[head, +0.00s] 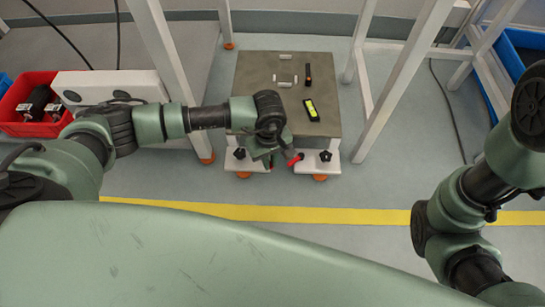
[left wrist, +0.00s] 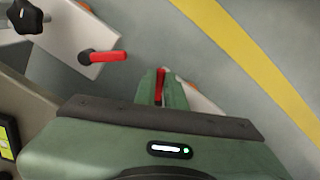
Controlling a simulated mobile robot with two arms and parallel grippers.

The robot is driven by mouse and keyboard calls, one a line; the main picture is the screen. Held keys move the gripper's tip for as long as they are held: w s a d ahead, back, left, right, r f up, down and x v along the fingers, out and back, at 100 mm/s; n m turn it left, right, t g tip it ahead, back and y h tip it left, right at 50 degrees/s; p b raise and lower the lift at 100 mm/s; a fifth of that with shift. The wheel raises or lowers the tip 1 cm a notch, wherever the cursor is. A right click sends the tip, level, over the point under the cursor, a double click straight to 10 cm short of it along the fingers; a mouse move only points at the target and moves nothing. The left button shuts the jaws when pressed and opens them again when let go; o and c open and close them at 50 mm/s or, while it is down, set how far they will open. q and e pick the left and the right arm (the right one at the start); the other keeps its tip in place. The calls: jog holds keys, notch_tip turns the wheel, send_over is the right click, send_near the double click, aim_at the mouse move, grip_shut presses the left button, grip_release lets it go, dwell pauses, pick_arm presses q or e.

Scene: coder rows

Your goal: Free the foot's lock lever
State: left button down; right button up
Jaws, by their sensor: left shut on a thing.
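My left gripper (head: 266,160) is at the front edge of a low grey-topped stand (head: 255,95), over its left front foot plate (head: 246,163). In the left wrist view, the green fingers (left wrist: 161,75) are shut on a red lock lever (left wrist: 160,88). In the head view this lever is hidden by the gripper. A second red lever (head: 294,160) sticks out from the right front foot plate (head: 318,163). It also shows in the left wrist view (left wrist: 102,56), apart from the fingers. My right gripper is not in view.
Black star knobs (head: 240,153) and orange feet (head: 320,178) are at the stand's front. White frame legs (head: 385,85) stand on both sides. A red bin (head: 35,118) is at left. Floor in front is clear.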

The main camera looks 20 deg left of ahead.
pick_arm(q)
jog(key=m, duration=0.2)
jog(key=a+m, duration=0.1)
jog(key=m, duration=0.1)
jog(key=shift+s, duration=0.4)
jog(key=shift+s+a+m, duration=0.1)
jog(key=shift+a+m, duration=0.2)
jog(key=shift+m, duration=0.4)
jog(key=c, duration=1.5)
grip_release()
